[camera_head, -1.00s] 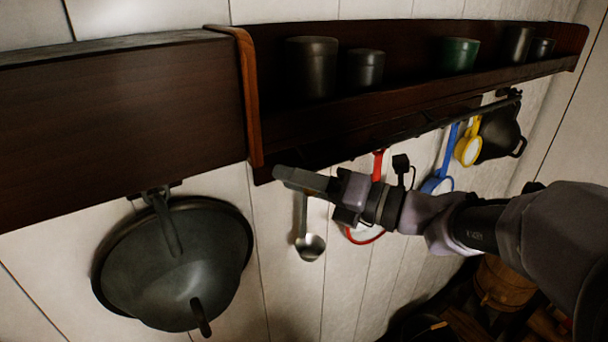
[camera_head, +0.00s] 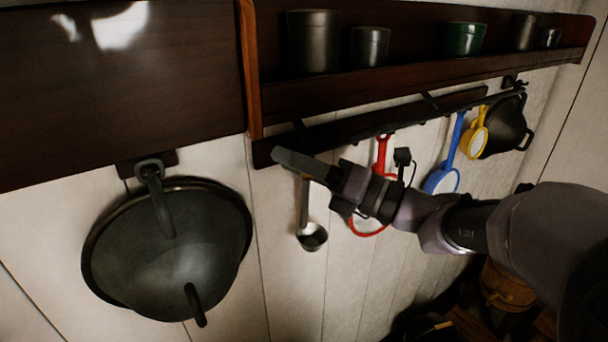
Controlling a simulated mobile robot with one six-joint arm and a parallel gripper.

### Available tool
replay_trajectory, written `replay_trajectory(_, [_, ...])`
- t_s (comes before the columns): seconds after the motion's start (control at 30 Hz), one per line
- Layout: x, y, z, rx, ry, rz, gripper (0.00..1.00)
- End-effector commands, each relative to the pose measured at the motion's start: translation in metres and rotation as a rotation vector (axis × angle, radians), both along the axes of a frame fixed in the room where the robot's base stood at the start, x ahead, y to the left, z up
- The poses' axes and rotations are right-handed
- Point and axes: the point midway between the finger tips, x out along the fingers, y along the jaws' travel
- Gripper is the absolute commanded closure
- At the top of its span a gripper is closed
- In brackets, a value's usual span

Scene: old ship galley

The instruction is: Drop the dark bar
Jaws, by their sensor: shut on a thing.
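The dark bar (camera_head: 340,131) runs below the shelf, sloping up to the right in the picture. Two thin dark supports join it to the shelf above. My gripper (camera_head: 290,160) lies across the bar's left end, its long grey finger in front of it. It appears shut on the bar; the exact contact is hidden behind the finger. A small metal ladle (camera_head: 312,237) hangs just below the gripper, its upper handle hidden. A red-rimmed strainer (camera_head: 383,155) hangs behind my gripper, partly covered.
The wooden shelf (camera_head: 350,88) above carries several dark cups and a green cup (camera_head: 464,39). A big metal colander (camera_head: 172,250) hangs at left. A blue strainer (camera_head: 450,150), a yellow one (camera_head: 479,115) and a dark pan (camera_head: 505,128) hang at right.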

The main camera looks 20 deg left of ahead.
Motion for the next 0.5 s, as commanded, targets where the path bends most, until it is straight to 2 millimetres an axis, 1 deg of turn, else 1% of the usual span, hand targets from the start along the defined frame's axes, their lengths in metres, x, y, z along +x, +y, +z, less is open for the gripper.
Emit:
replay_trajectory(0.03, [0.002,0.002,-0.021,0.023,-0.019,0.002,1.00])
replay_trajectory(0.1, [0.005,0.006,-0.027,0.072,-0.061,0.001,1.00])
replay_trajectory(0.3, [0.014,0.018,-0.039,0.215,-0.184,0.002,1.00])
replay_trajectory(0.5, [0.026,0.030,-0.045,0.356,-0.303,0.002,1.00])
